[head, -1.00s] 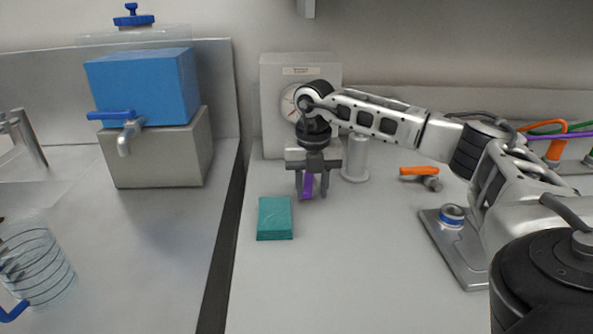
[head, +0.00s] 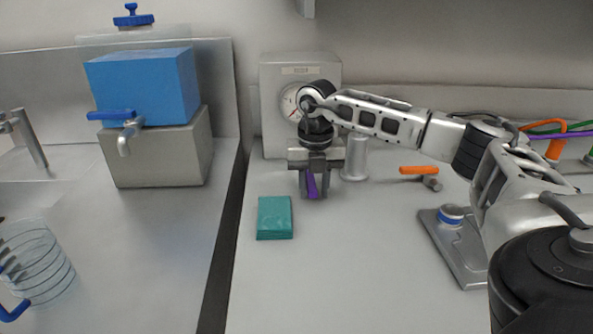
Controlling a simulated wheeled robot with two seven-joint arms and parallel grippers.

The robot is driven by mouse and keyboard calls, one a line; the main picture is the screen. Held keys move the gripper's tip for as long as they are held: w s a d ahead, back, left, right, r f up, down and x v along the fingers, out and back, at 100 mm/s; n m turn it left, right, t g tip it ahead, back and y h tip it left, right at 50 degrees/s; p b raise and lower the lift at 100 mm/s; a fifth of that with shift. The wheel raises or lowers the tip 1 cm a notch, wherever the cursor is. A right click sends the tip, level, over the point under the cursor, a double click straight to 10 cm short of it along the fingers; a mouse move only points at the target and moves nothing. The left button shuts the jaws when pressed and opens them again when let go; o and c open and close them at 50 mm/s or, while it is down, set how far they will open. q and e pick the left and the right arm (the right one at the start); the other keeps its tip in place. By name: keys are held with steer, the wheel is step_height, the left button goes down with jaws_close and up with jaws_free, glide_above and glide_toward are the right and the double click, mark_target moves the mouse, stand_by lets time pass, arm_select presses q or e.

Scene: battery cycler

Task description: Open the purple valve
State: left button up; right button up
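The purple valve handle (head: 312,187) points toward me at the front of the grey gauge box, on the right-hand counter. My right gripper (head: 313,192) reaches down over it from the right, with one finger on each side of the handle. The fingers look close against it, and the gripper hides the handle's back end and mount. At the far left edge, a dark part (head: 6,263) by the clear jug may be my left gripper; its fingers cannot be made out.
The gauge box (head: 271,105) stands behind the gripper. A teal block (head: 275,217) lies in front. An orange-handled valve (head: 418,170) and a grey plate with a blue-ringed knob (head: 452,216) are to the right. A clear jug (head: 40,262) and blue tank (head: 145,88) are at left.

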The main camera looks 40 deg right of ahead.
mark_target(315, 184)
step_height(315, 184, up, 7)
steer(key=p, duration=0.6)
steer(key=shift+r, duration=0.1)
steer(key=shift+r+p, duration=0.35)
steer(key=shift+p, duration=0.1)
steer(key=shift+s+d+r, duration=0.1)
arm_select(q)
steer(key=shift+s+a+r+m+g+y, duration=0.1)
steer(key=shift+a+r+m+g+y, duration=0.2)
steer(key=shift+r, duration=0.35)
steer(key=shift+s+a+r+y, duration=0.1)
steer(key=shift+a+r, duration=0.3)
steer(key=shift+r, duration=0.2)
